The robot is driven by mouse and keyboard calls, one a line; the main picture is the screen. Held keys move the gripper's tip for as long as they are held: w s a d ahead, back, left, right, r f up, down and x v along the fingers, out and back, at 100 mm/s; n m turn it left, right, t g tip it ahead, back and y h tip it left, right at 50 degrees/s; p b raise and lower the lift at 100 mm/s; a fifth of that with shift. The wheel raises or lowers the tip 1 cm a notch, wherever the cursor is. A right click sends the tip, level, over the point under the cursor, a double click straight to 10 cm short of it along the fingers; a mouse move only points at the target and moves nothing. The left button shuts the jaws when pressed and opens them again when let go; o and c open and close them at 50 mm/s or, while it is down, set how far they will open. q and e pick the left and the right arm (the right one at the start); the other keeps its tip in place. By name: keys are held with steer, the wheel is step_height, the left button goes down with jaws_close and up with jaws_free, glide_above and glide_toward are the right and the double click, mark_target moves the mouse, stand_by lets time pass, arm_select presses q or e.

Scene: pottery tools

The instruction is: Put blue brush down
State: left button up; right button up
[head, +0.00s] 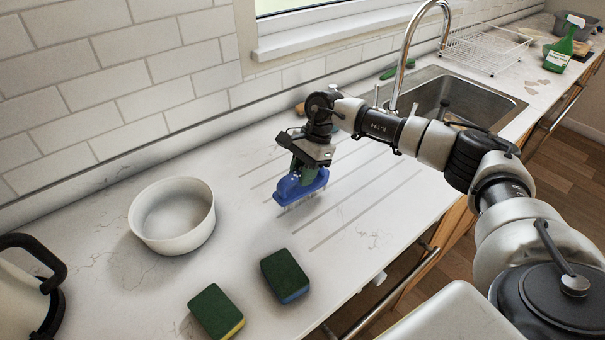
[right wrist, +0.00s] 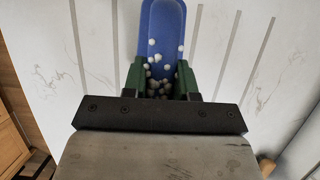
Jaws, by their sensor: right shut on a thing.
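The blue brush (head: 301,186) is in my right gripper (head: 304,166), over the grooved draining area of the counter, left of the sink. Its pale bristles point down; I cannot tell whether they touch the counter. In the right wrist view the green fingers of my right gripper (right wrist: 160,76) are on both sides of the blue brush (right wrist: 163,28), with small white round bits on it between them. My left gripper is not in view.
A white bowl (head: 172,240) stands left of the brush. Two green sponges (head: 285,274) (head: 216,311) lie at the front. A tap (head: 405,52) and sink (head: 470,92) are right, with a wire rack (head: 486,47) and green spray bottle (head: 559,51) beyond. Counter around the brush is clear.

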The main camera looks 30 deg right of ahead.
steer(key=shift+f, duration=0.95)
steer(key=shift+f, duration=0.15)
steer(key=o, duration=0.6)
steer(key=shift+o, duration=0.2)
